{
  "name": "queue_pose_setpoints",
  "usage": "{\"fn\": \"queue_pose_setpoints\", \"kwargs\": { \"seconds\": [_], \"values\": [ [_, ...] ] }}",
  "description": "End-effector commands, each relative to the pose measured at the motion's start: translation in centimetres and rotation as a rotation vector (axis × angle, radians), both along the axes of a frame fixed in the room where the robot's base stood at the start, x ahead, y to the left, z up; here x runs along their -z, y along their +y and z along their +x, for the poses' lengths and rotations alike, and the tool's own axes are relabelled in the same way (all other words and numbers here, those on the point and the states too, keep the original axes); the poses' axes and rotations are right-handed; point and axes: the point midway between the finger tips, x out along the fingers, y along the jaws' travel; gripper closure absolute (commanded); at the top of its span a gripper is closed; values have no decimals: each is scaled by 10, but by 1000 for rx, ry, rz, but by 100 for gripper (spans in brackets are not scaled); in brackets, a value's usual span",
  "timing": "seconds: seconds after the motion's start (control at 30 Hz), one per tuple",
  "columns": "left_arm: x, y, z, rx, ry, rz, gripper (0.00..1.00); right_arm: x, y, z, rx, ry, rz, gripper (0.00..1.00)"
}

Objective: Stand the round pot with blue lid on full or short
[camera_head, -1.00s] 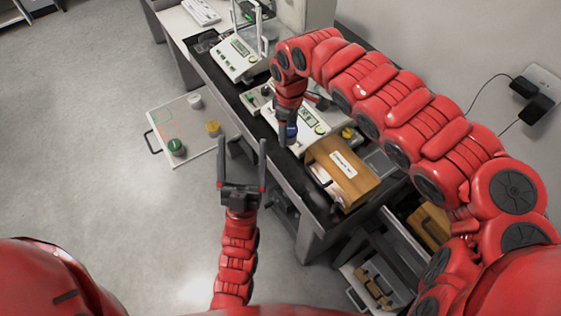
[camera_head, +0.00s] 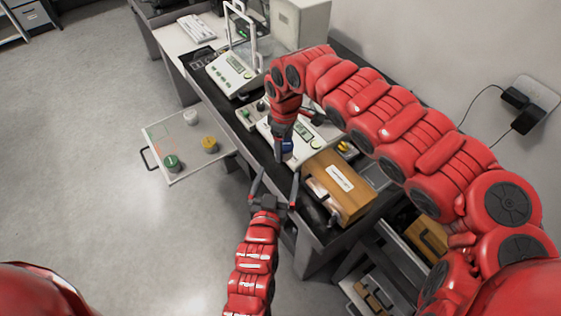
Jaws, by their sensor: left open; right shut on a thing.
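The round pot with blue lid (camera_head: 287,147) is in my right gripper (camera_head: 285,143), which is shut on it. It is over the front part of the white balance (camera_head: 306,131), by the dark bench edge. I cannot tell whether the pot touches anything below; my gripper and arm partly hide it. My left gripper (camera_head: 277,178) is open and empty, in front of the bench edge and below the pot in the picture. No place marked full or short can be read.
A wooden box (camera_head: 352,201) with a white label stands right of the balance. Another balance (camera_head: 231,73) stands farther back. A pulled-out tray (camera_head: 188,173) at left holds green-lidded (camera_head: 171,163), yellow (camera_head: 209,144) and white (camera_head: 190,117) pots. The floor at left is clear.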

Motion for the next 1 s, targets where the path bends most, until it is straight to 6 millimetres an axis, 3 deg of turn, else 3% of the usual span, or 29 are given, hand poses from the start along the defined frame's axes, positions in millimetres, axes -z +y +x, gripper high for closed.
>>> {"fn": "queue_pose_setpoints", "kwargs": {
  "seconds": [0.3,0.5,0.7,0.97,1.0],
  "values": [
    [8,-9,63,-5,-4,2,0,0,0,0,0,0,0,100],
    [13,-16,92,-3,-4,-1,0,0,0,0,0,0,0,100],
    [14,-18,103,-4,-5,-1,0,0,0,0,0,0,0,100],
    [15,-18,103,-3,-5,-1,0,0,0,0,0,0,0,100],
    [15,-18,103,-3,-5,-1,7,0,0,0,0,0,0,100]
  ]
}}
